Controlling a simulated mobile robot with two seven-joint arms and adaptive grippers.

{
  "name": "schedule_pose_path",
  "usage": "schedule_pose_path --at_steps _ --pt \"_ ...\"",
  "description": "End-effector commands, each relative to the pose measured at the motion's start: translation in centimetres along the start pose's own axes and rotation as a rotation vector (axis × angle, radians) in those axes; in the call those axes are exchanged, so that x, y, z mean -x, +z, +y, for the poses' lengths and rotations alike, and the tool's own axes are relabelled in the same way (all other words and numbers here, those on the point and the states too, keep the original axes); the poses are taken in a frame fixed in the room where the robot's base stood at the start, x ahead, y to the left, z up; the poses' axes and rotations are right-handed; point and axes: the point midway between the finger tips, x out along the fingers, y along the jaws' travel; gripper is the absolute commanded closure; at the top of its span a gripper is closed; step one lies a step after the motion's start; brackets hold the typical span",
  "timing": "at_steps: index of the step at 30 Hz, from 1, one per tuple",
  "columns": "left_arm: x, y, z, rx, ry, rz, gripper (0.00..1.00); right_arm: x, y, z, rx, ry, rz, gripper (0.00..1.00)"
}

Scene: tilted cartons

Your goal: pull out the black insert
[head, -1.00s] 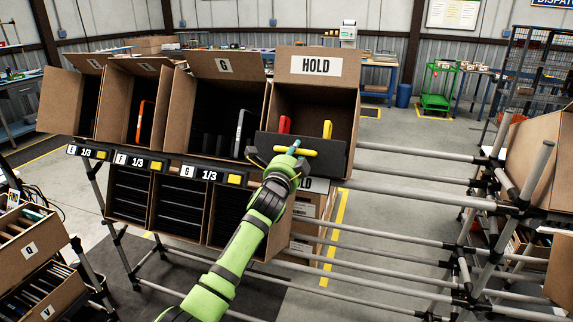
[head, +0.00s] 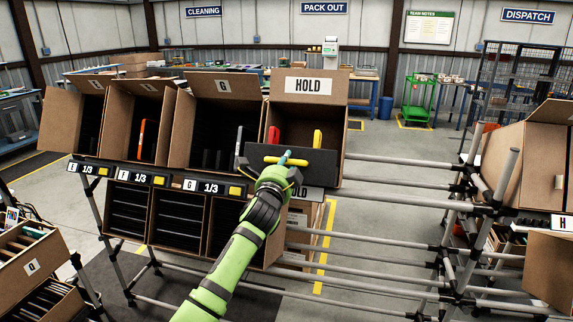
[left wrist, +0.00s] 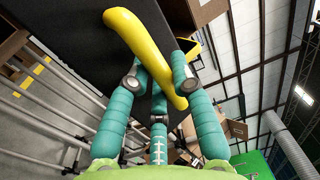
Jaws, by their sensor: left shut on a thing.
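The black insert (head: 318,168) is a dark panel across the lower front of the open HOLD carton (head: 312,109). A yellow handle (head: 301,162) is on its front face. My left gripper (head: 287,160) is shut on this handle. In the left wrist view the handle (left wrist: 143,43) passes between the teal fingers (left wrist: 160,85), with the insert's dark face (left wrist: 75,38) behind it. Whether the insert's lower part is still inside the carton is hidden. My right gripper is out of view.
Red (head: 274,135) and yellow (head: 317,139) items stand upright inside the HOLD carton behind the insert. An open carton labelled G (head: 222,86) is close on the left. Grey rack rails (head: 410,161) run to the right. More cartons (head: 520,165) stand at far right.

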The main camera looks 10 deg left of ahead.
Motion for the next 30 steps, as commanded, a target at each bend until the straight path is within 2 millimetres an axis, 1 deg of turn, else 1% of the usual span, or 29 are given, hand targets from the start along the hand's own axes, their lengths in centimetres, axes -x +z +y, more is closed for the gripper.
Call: schedule_pose_path --at_steps 6,7,8,20,23,26,30 --pt "0.0 0.0 0.2 -0.001 0.004 0.000 1.00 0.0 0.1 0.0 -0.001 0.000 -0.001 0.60" --pt "0.0 0.0 0.2 -0.001 0.004 0.000 0.69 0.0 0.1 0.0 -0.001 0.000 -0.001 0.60" --pt "0.0 0.0 0.2 -0.001 0.004 0.000 0.65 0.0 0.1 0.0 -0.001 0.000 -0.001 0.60" --pt "0.3 0.0 0.1 0.000 0.001 0.000 0.65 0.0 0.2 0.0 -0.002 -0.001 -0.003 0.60" --pt "1.0 0.0 0.1 0.000 0.000 0.000 0.65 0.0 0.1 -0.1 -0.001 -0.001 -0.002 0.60" --pt "2.1 0.1 0.1 -0.001 0.000 0.000 0.65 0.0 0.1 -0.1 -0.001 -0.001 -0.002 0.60" --pt "4.4 0.0 0.1 -0.002 0.000 0.001 0.65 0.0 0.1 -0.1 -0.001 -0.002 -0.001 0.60"
